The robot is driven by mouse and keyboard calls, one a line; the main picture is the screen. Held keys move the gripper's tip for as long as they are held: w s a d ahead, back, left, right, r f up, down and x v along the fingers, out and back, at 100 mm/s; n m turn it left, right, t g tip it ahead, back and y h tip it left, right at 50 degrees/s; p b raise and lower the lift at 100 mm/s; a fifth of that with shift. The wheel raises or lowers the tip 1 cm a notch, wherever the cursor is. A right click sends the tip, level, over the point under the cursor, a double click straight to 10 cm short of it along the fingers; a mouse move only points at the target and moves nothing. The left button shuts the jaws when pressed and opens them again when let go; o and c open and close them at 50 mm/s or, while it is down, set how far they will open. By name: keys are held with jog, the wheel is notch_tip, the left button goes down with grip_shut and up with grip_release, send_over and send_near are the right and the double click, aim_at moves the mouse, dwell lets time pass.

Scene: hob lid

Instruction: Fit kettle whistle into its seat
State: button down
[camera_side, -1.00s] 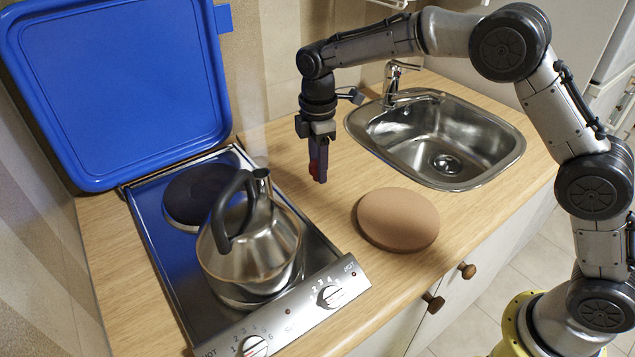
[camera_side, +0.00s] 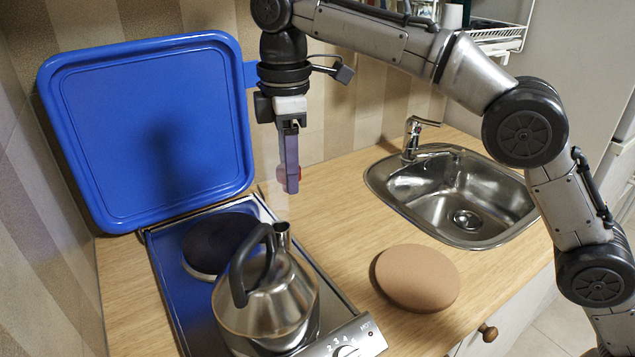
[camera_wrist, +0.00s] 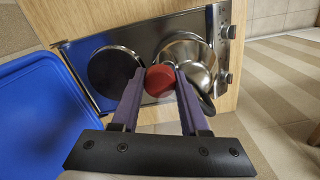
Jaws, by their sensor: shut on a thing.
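My gripper (camera_side: 290,186) is in the air, above and slightly right of the kettle's spout. It is shut on the red whistle (camera_wrist: 160,79), which shows between the fingertips in the wrist view. In the side view the fingers mostly hide the whistle, with a little red showing at their edge. The steel kettle (camera_side: 266,302) with its black handle stands on the front hotplate. Its open spout (camera_side: 282,232) points up, and the whistle is apart from it. The kettle (camera_wrist: 190,55) also shows in the wrist view, partly behind the whistle and a finger.
The blue hob lid (camera_side: 150,130) stands open behind the hob. The rear hotplate (camera_side: 218,243) is bare. A brown oval object (camera_side: 417,278) lies on the wooden worktop, right of the hob. The sink (camera_side: 460,195) and its tap (camera_side: 413,138) are at the back right.

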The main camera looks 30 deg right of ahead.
jog(key=shift+s+a+r+n, duration=0.1)
jog(key=shift+s+a+n, duration=0.1)
jog(key=shift+a, duration=0.35)
jog(key=shift+s+a+n, duration=0.1)
jog(key=shift+s+a, duration=0.05)
jog(key=shift+a, duration=0.35)
jog(key=shift+s+a+f, duration=0.1)
jog(key=shift+a+f, duration=0.05)
jog(key=shift+f, duration=3.5)
jog(key=shift+r, duration=0.15)
jog(key=shift+c, duration=1.7)
grip_release()
